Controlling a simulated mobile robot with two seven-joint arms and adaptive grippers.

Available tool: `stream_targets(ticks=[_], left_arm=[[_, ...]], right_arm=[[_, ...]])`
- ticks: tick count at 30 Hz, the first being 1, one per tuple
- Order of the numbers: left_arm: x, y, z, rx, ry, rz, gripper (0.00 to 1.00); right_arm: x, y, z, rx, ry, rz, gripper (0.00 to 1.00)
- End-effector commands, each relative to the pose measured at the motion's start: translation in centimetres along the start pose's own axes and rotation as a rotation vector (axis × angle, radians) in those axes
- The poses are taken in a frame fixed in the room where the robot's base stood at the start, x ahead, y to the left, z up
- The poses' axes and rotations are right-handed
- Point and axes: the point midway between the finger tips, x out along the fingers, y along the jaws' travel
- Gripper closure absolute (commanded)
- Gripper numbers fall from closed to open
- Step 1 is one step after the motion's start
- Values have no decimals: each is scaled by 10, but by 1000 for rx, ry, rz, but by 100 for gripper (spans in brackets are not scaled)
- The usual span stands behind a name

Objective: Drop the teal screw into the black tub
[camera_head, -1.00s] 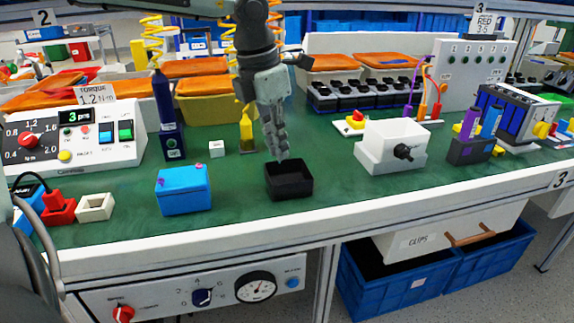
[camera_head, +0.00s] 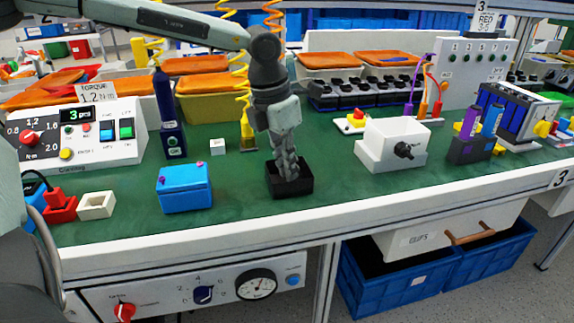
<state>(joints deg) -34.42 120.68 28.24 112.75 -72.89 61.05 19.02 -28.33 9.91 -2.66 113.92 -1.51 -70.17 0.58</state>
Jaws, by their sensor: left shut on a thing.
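The black tub (camera_head: 290,188) stands on the green bench mat, near the front edge in the middle. My left gripper (camera_head: 289,172) points down into it, its fingertips inside the tub's opening. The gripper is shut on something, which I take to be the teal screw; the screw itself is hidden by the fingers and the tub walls. My right gripper does not show.
A blue box (camera_head: 185,188) with small knobs stands left of the tub. A white box (camera_head: 392,145) with a black knob stands to the right. A small white cube (camera_head: 217,147) lies behind. The mat around the tub is clear.

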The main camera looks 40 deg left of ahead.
Motion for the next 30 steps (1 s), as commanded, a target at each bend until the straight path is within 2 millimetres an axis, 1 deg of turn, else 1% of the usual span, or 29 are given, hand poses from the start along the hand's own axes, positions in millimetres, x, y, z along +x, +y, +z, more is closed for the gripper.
stream_targets(ticks=[5, 6, 10, 11, 22, 24, 25, 26, 30], left_arm=[[2, 0, 0, 0, 0, 1, 100], [1, 0, 0, 0, 0, 1, 88], [1, 0, 0, 0, 0, 0, 72], [1, 0, 0, 0, 0, 1, 70], [-2, 0, 0, 0, 0, 0, 70], [-5, 0, 1, 0, 0, 0, 70], [-8, 0, 2, 0, -3, 1, 70], [-14, 1, 2, 0, -5, 3, 70], [-46, 1, 2, 0, -6, 4, 70]], right_arm=[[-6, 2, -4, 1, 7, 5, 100], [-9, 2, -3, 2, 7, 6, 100], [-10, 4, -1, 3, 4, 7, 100], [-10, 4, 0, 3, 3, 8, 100], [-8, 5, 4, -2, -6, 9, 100], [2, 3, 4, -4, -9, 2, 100], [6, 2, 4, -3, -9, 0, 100], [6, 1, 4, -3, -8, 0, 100], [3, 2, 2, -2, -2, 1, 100]])
